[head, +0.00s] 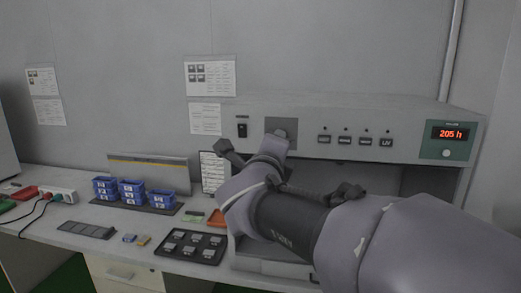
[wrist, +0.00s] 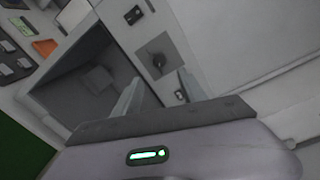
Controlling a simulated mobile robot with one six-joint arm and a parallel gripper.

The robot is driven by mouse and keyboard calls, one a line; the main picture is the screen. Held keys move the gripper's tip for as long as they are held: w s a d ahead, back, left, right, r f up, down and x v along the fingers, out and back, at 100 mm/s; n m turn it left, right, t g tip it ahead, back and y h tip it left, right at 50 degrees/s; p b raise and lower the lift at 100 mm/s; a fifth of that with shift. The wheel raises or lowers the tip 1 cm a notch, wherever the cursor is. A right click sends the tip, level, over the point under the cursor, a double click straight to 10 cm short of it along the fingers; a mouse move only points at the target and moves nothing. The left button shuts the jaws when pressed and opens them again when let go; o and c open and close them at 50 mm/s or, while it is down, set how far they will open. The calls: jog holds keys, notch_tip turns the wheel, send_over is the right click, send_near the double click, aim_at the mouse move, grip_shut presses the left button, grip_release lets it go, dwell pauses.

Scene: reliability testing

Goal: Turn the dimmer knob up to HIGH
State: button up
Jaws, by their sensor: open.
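The dimmer knob appears to be the small dark knob (wrist: 158,61) on a grey square plate (wrist: 149,47) in the wrist view. In the head view that plate (head: 287,126) is on the left half of the instrument's front panel, and my gripper hides the knob. My gripper (wrist: 160,82) is open and empty. In the wrist view its two pale fingers point toward the panel on either side of the line to the knob, seemingly short of it. In the head view my gripper (head: 276,138) overlaps the plate's lower edge. The knob's setting and labels are unreadable.
An open bay lies below the panel. A black tray (head: 183,259) and blue bins (head: 131,190) stand on the bench at left.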

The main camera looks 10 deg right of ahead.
jog(key=v, duration=0.5)
jog(key=shift+s+a+p, duration=0.1)
jog(key=shift+s+p, duration=0.15)
jog(key=shift+p, duration=0.1)
jog(key=s+a+f+n+g+y, duration=0.4)
jog(key=s+f+n+y, duration=0.6)
jog(key=n, duration=0.5)
jog(key=s+d+f+n+g+h, duration=0.1)
jog(key=s+d+f+n+g, duration=0.1)
jog(key=s+f, duration=0.4)
jog(key=s+d+f+n+g+h, duration=0.2)
jog(key=s+f, duration=0.4)
jog(key=s, duration=0.5)
jog(key=d+n+g, duration=0.1)
jog(key=n+g, duration=0.1)
jog(key=shift+f+g, duration=0.35)
jog(key=shift+g, duration=0.05)
jog(key=shift+c, duration=0.2)
